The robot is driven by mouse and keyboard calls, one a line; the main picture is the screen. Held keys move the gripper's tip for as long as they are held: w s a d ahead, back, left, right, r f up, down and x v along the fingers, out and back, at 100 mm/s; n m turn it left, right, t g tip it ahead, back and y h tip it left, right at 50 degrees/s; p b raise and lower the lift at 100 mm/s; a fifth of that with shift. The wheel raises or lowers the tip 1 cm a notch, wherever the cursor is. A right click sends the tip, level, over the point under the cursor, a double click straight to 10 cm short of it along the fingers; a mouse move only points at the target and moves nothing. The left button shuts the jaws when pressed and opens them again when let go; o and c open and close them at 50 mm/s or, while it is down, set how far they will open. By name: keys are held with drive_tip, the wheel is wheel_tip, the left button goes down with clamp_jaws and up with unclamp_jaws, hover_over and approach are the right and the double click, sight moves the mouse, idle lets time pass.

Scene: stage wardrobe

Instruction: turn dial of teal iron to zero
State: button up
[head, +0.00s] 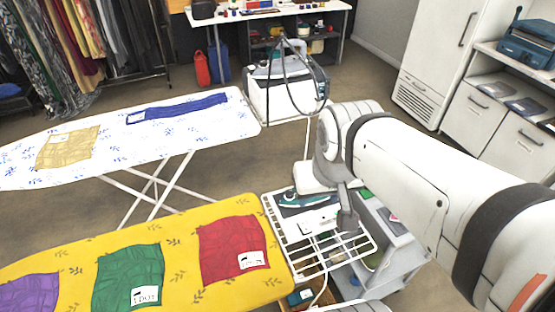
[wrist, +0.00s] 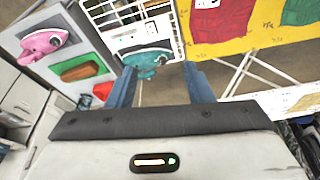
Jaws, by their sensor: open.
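In the head view my gripper (head: 347,218) is over the rest, just right of the iron, and partly hidden by my arm.
The yellow board (head: 183,264) carries purple, green and red cloths. A white board (head: 85,165) stands behind it. A white steam station (head: 285,98) is farther back. In the wrist view a pink iron (wrist: 43,43) and a brown brush (wrist: 82,70) lie to the left.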

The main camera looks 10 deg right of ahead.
drive_tip(key=w+f+m+g+h+b, duration=0.25)
drive_tip(key=w+f+m+b, duration=0.65)
drive_tip(key=w, duration=0.5)
drive_tip(key=m+g+h+b, duration=0.2)
drive_tip(key=m+b, duration=0.2)
drive_tip(key=m, duration=0.6)
approach(289, 193)
drive_tip(key=shift+t, duration=0.25)
drive_tip(key=x, duration=0.8)
drive_tip(key=shift+s+d, duration=0.1)
drive_tip(key=shift+s, duration=0.05)
drive_tip(key=shift+r, duration=0.1)
drive_tip(key=c, duration=1)
drive_tip(key=shift+b, duration=0.35)
